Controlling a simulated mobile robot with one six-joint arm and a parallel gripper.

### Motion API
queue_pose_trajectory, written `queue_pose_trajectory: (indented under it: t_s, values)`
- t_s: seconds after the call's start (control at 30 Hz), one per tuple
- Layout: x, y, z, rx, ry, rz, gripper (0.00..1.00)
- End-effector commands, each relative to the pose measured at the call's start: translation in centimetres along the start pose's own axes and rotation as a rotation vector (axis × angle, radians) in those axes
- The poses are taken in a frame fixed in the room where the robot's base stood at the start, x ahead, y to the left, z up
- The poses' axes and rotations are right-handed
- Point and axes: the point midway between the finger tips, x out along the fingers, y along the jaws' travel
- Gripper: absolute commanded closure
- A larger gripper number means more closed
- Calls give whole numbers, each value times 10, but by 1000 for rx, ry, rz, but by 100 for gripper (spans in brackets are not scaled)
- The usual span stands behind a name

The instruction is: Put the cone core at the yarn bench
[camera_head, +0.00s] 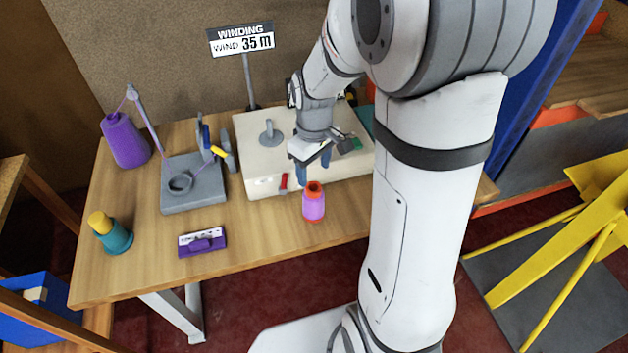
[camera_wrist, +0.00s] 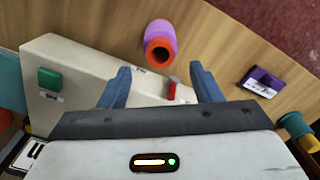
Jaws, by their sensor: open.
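An orange core with purple yarn around it (camera_head: 313,201) stands upright near the front edge of the wooden bench (camera_head: 125,272), just in front of the cream winding machine (camera_head: 258,184). In the wrist view the core (camera_wrist: 160,44) shows its hollow orange end, beyond and between my fingertips. I cannot tell whether this is the task's cone core. My gripper (camera_head: 314,170) is open and empty, with blue fingers, above the machine's front edge and behind the core. It also shows in the wrist view (camera_wrist: 160,71), apart from the core.
A large purple cone (camera_head: 125,140) and a grey winding stand (camera_head: 193,185) are at the left. A teal cone with a yellow top (camera_head: 111,233) and a purple meter (camera_head: 203,242) are near the front. A yellow frame (camera_head: 560,250) stands right.

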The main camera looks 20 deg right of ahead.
Motion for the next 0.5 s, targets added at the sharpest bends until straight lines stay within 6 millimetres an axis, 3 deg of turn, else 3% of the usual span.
queue_pose_trajectory:
  t_s: [0.27,0.5]
  values:
    - [-29,-6,9,39,20,12,42]
    - [-78,-37,56,249,114,51,42]
